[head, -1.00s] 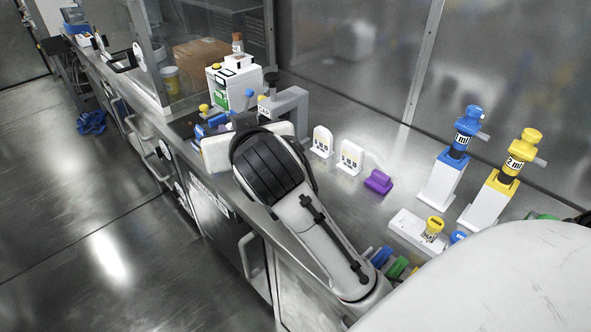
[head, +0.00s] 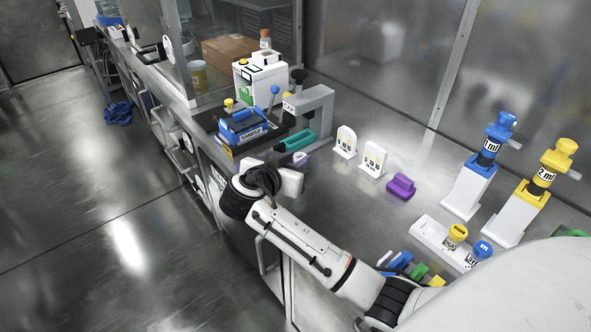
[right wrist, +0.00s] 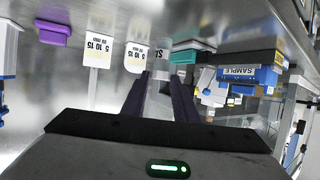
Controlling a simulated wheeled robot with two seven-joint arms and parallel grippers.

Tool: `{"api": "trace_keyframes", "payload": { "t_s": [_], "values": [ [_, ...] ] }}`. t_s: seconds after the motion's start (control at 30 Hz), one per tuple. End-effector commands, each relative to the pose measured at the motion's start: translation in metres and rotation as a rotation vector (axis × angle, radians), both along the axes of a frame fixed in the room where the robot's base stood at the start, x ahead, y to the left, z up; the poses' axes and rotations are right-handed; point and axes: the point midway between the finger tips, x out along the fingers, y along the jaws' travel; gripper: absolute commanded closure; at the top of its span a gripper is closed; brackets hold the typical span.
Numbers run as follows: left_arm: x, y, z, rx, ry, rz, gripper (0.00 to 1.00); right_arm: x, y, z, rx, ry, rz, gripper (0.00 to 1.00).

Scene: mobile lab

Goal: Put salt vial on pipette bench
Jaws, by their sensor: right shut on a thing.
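My right gripper (right wrist: 160,90) is shut on a pale vial-like thing (right wrist: 160,100), with a partly hidden label beside it in the right wrist view. I take it as the salt vial, but its name cannot be read. In the head view, my right gripper (head: 297,165) is beyond my wrist, low at the front edge of the bench, and its hold is mostly hidden. On the steel bench (head: 420,150) to the right stand a blue 1 ml pipette (head: 490,150) and a yellow 2 ml pipette (head: 543,180) on white stands. My left gripper is out of view.
A white rack (head: 432,232) holds a yellow-capped vial (head: 456,235) and a blue-capped vial (head: 480,252). A blue SAMPLE box (head: 243,127) and grey-armed device (head: 318,105) stand left. Bare bench lies behind the purple block.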

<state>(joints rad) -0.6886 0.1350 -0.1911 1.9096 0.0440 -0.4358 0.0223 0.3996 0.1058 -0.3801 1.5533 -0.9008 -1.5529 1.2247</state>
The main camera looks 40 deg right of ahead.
Motion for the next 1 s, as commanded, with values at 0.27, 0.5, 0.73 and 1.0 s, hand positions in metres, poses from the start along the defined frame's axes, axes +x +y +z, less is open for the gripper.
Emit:
{"api": "trace_keyframes", "payload": {
  "t_s": [0.27, 0.5, 0.73, 1.0],
  "values": [
    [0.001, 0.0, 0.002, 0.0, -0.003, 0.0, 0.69, 0.0, 0.0, -0.03, -0.001, 0.002, 0.0, 0.95],
    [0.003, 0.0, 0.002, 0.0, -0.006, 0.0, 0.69, 0.0, 0.0, -0.03, 0.0, 0.002, 0.001, 0.6],
    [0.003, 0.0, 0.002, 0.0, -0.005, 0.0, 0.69, 0.0, 0.0, -0.029, 0.0, 0.002, 0.001, 0.54],
    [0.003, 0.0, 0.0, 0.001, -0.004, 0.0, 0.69, -0.008, 0.014, -0.024, 0.002, 0.0, 0.003, 0.54]
  ]
}}
